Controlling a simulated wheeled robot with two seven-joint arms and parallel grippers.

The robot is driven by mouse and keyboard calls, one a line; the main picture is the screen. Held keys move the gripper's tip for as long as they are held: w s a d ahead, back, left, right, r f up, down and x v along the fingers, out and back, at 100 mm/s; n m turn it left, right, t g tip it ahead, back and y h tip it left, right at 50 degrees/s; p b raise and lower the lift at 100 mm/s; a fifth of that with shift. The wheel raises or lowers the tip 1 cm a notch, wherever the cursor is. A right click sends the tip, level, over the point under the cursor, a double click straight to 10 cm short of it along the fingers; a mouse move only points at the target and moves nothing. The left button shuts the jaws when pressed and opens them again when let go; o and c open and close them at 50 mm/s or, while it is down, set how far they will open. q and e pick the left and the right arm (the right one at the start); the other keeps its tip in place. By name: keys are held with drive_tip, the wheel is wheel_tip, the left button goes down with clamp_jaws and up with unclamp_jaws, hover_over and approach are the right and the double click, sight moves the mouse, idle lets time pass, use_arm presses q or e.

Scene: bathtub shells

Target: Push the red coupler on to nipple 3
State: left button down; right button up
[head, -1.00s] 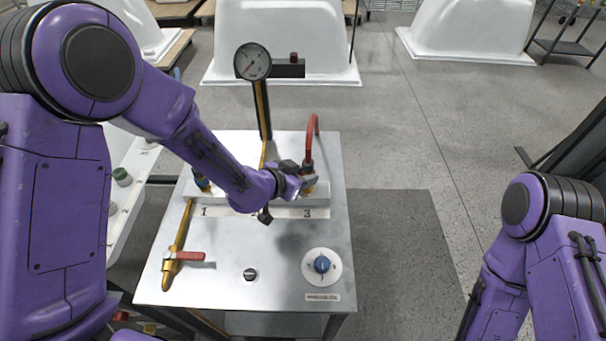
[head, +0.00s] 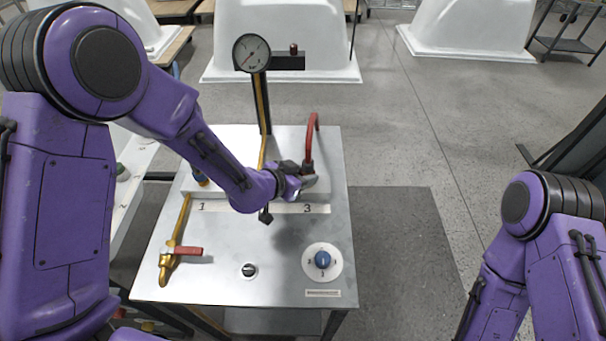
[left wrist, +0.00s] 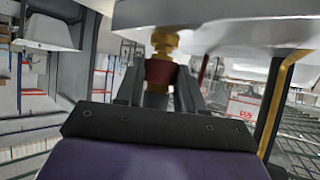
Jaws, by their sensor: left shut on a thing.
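My left gripper (head: 304,182) is at the right end of the raised block, just behind the printed label 3 (head: 307,209). In the left wrist view the gripper (left wrist: 158,88) is shut on the red coupler (left wrist: 158,73), with a finger on each side. A brass fitting (left wrist: 164,42), apparently nipple 3, is in line with the coupler and meets its end. I cannot tell how far the coupler is on it. In the head view my gripper hides the coupler and the nipple. A red hose (head: 309,140) arches up behind the gripper. My right gripper is not in view.
The bench (head: 215,275) carries a blue knob (head: 322,260), a small black switch (head: 249,270) and a brass valve with a red lever (head: 188,251). A pressure gauge (head: 252,53) stands on a post behind. Open floor lies to the right.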

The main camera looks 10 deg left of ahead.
use_arm(q)
drive_tip(key=shift+f, duration=0.25)
drive_tip(key=c, duration=0.6)
unclamp_jaws()
drive_tip(key=shift+s+a+r, duration=0.1)
drive_tip(key=b+v, duration=0.1)
drive_tip(key=v, duration=0.9)
drive_tip(key=shift+s+r, duration=0.1)
